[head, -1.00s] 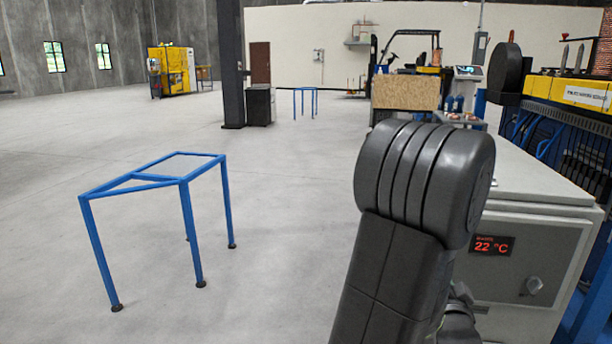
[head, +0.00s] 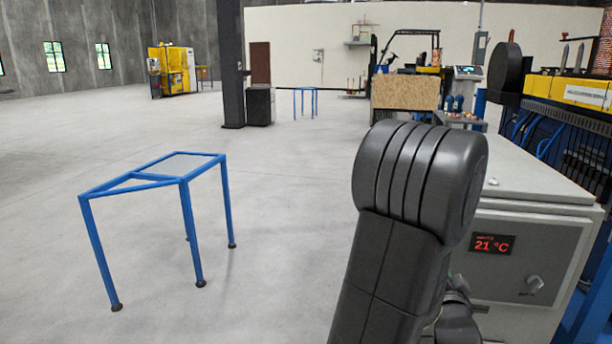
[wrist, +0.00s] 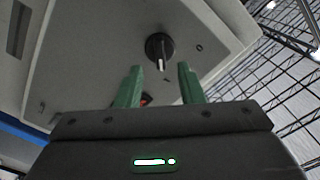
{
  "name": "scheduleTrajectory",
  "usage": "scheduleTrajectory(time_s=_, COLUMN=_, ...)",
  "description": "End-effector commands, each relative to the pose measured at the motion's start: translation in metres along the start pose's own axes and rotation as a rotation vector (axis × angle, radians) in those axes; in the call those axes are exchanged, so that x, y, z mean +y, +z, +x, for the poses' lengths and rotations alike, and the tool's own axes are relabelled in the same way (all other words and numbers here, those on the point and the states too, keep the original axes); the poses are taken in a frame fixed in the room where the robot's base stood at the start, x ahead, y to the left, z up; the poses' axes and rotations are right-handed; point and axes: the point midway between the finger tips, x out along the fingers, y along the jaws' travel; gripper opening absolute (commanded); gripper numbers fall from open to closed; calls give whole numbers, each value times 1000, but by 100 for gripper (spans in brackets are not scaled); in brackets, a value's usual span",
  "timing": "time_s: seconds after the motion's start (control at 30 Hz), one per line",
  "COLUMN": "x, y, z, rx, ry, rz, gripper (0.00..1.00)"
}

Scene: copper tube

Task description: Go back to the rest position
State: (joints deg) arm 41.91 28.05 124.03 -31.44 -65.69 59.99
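My gripper (wrist: 160,68) shows in the wrist view with its two green fingers apart and nothing between them. Beyond the fingertips is the dark round knob (wrist: 160,46) on the grey cabinet face (wrist: 95,50); I cannot tell the exact distance, but no contact shows. In the head view my dark arm (head: 400,230) stands in front of the grey cabinet (head: 555,245). Its red display (head: 492,245) reads 21 °C, and its knob (head: 534,285) is at the lower right. My gripper is hidden in the head view.
A blue metal frame (head: 187,180) stands on the open floor to the left. A yellow and blue machine (head: 580,95) is at the right, behind the cabinet. A forklift with a wooden board (head: 405,92) is farther back. A dark column (head: 231,65) rises mid-left. Much floor is clear.

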Motion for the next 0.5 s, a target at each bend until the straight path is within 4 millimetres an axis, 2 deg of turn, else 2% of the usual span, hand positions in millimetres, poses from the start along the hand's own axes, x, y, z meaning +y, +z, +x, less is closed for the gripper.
scheduleTrajectory(time_s=0.03, x=0, y=2, z=12, rx=-1, ry=-4, rz=-1, gripper=35)
scheduleTrajectory(time_s=0.23, x=0, y=2, z=52, rx=-1, ry=-3, rz=-1, gripper=35)
scheduleTrajectory(time_s=0.5, x=0, y=1, z=47, rx=0, ry=0, rz=-247, gripper=35)
